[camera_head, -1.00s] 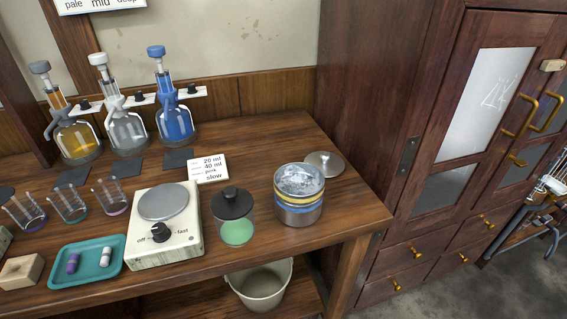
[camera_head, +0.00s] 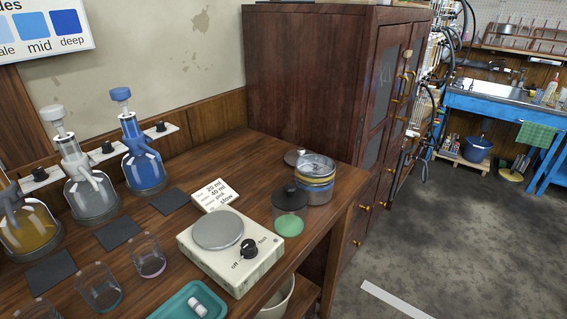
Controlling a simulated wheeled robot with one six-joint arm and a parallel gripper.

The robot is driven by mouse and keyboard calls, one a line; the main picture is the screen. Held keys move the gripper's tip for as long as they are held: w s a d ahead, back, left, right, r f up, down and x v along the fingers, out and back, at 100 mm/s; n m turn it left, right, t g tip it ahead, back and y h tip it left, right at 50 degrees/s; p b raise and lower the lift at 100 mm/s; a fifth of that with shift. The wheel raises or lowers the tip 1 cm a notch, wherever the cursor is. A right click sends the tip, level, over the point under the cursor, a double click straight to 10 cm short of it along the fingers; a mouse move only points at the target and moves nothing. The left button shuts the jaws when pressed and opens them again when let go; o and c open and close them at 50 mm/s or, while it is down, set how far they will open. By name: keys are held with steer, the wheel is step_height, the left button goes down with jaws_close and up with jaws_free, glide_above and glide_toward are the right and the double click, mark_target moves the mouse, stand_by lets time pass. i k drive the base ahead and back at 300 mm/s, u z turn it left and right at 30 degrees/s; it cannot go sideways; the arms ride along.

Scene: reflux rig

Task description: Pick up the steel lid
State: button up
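My gripper is not in view.
A jar with a black lid and green contents (camera_head: 289,222) stands close in front of the container. A stirrer plate (camera_head: 255,262), teal tray (camera_head: 172,305) and card (camera_head: 214,196) are nearby. A dark wooden cabinet (camera_head: 300,80) borders the bench's right end.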

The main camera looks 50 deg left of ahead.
mark_target(289, 158)
steer(key=u, duration=1.55)
steer(key=i, duration=0.85)
